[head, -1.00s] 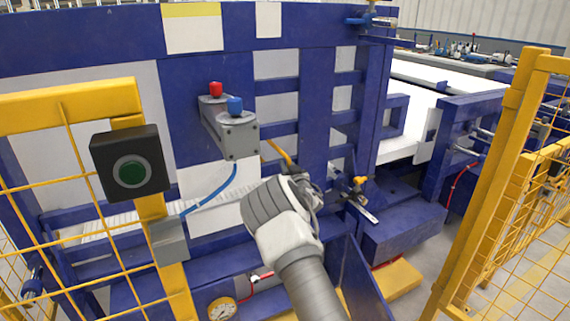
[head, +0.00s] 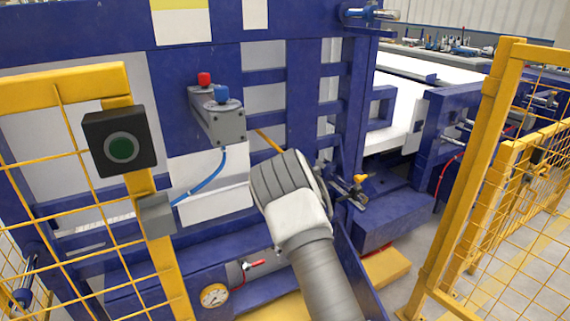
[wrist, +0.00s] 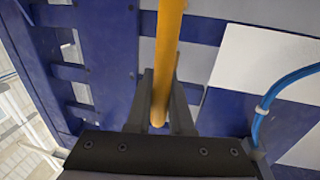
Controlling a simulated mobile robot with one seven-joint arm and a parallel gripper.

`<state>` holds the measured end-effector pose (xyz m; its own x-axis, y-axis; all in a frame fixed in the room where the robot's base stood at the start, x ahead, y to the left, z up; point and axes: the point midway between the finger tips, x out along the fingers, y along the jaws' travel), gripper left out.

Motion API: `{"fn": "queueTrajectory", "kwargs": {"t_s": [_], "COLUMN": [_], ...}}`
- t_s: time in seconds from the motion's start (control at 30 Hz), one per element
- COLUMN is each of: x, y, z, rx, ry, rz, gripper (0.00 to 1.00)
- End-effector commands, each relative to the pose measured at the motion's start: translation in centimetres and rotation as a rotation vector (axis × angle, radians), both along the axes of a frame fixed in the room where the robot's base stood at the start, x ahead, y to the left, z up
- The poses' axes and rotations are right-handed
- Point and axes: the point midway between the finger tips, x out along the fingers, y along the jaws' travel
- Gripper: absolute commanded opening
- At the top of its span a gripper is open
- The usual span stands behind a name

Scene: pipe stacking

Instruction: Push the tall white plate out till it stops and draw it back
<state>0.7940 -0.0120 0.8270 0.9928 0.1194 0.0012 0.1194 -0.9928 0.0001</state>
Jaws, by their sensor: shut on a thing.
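A yellow lever (wrist: 169,45) runs between the two dark fingers of my gripper (wrist: 162,92) in the wrist view, and the gripper is shut on it. In the head view, the lever's upper part (head: 268,141) shows beside my wrist, which hides the fingers and the grip. A white plate surface (head: 222,207) shows low in the blue frame, left of my wrist. It seems to be part of the tall white plate, but I cannot tell its full outline. A white panel (wrist: 262,68) also shows in the wrist view.
A grey valve box (head: 219,123) with red and blue knobs and a blue hose (head: 207,181) sits left of the lever. Another fence (head: 470,180) stands at right.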

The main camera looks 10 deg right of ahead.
Motion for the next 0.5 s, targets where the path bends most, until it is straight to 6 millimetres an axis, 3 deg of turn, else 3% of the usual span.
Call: {"fn": "queueTrajectory", "kwargs": {"t_s": [0.03, 0.07, 0.2, 0.5], "x": [-0.15, -0.15, -0.12, -0.09], "y": [-0.23, -0.24, -0.21, -0.11], "z": [-0.33, -0.34, -0.29, -0.14], "rx": [-0.001, -0.001, -0.001, 0.000], "ry": [0.007, 0.007, 0.006, 0.003], "rz": [-0.004, -0.004, -0.003, -0.002], "gripper": [0.00, 0.23, 0.48, 0.50]}}
